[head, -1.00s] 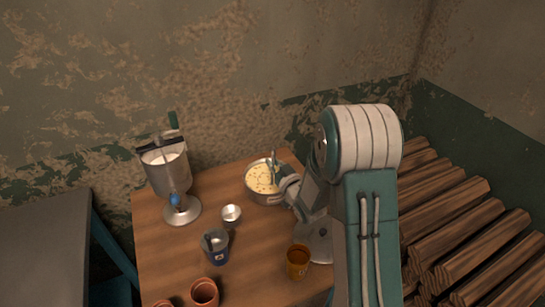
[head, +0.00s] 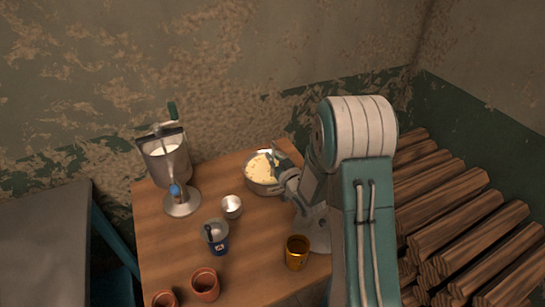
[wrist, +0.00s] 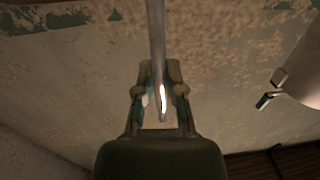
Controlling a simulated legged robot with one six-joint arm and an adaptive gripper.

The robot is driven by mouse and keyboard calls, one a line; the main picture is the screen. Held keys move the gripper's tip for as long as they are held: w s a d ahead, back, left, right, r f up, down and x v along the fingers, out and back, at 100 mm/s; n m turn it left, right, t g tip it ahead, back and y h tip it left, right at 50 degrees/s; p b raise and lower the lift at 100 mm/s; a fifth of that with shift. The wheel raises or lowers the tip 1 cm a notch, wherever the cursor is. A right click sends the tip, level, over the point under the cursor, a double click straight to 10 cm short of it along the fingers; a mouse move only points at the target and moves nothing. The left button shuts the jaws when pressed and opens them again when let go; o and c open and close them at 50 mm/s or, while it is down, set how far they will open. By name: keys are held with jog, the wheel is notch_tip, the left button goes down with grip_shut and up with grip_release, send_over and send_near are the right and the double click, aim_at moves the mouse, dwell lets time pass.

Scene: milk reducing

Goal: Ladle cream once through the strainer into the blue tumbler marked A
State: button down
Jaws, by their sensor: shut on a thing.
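My gripper (wrist: 158,98) is shut on a thin metal handle (wrist: 155,35), which looks like the ladle's and runs up between the fingers in the wrist view. In the head view my gripper (head: 283,172) is over the right side of a metal bowl (head: 262,188) of pale yellow cream (head: 260,167). The ladle's scoop cannot be made out. The blue tumbler (head: 219,249) stands front left of the bowl, with a pale label too small to read. A grey piece with a dark handle, seemingly the strainer (head: 217,230), sits at its mouth.
A small silver cup (head: 231,206) stands between bowl and tumbler. A metal machine (head: 170,165) with a blue knob is at the left. An amber tumbler (head: 297,254) and terracotta pots (head: 205,285) are near the front. Stacked logs (head: 470,220) lie right of the wooden table (head: 255,235).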

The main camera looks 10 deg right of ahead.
aim_at(272, 141)
jog(key=shift+r, duration=0.1)
jog(key=shift+r, duration=4.15)
jog(key=shift+a, duration=0.1)
jog(key=shift+s+a+r+n, duration=0.1)
jog(key=shift+s+a+n, duration=0.1)
jog(key=shift+a+n, duration=0.45)
jog(key=shift+s+a+n, duration=0.15)
jog(key=shift+a+n, duration=0.3)
jog(key=shift+n, duration=0.4)
jog(key=shift+d, duration=0.1)
jog(key=shift+w+d+r+m, duration=0.15)
jog(key=shift+d+r+m, duration=0.25)
jog(key=shift+d+m, duration=0.25)
jog(key=shift+w+d+r+m, duration=0.15)
jog(key=shift+d+r+m, duration=0.25)
jog(key=shift+m, duration=0.35)
